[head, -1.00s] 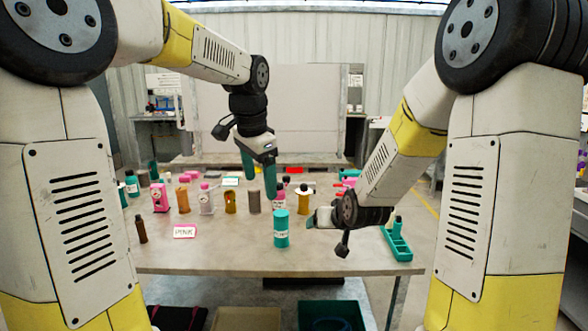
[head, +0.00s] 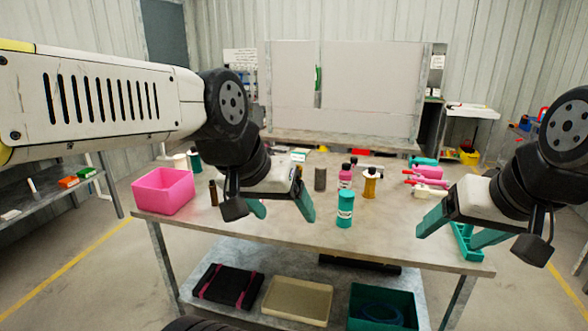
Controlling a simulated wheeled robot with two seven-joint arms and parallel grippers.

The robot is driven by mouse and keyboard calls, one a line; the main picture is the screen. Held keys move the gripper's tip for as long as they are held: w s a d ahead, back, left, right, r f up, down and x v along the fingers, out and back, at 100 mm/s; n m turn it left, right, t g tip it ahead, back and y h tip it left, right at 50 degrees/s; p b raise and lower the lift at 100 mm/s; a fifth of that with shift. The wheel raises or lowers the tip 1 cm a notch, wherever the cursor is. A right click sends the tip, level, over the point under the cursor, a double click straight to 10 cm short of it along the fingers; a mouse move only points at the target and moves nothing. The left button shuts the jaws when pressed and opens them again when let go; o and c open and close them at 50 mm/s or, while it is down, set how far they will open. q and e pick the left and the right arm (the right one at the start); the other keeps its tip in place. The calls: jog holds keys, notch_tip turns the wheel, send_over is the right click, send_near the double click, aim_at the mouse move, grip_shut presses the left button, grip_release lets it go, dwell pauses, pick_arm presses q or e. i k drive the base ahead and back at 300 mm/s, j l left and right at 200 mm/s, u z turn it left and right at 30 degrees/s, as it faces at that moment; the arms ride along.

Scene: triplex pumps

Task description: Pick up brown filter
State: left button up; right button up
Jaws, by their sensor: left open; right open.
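A brown-grey cylinder (head: 320,178), which looks like a brown filter, stands upright on the table (head: 300,236), just right of and behind my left gripper. My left gripper (head: 281,209) is open, its two teal fingers apart and nothing between them. A small dark brown bottle (head: 213,193) stands left of it. My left arm and gripper hide part of the tabletop, so other brown items there cannot be seen. My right gripper (head: 450,236) is open and empty at the table's right side, well apart from the cylinder.
A pink bin (head: 163,191) is at the left end. Pink and teal pump parts (head: 428,176) lie at the back right. The front tabletop is mostly clear.

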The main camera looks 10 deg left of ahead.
aim_at(214, 200)
jog(key=i+j+u, duration=0.4)
jog(key=j, duration=0.25)
jog(key=i+j+u, duration=0.35)
jog(key=j, duration=0.2)
jog(key=i+j+u, duration=0.4)
jog(key=i, duration=0.1)
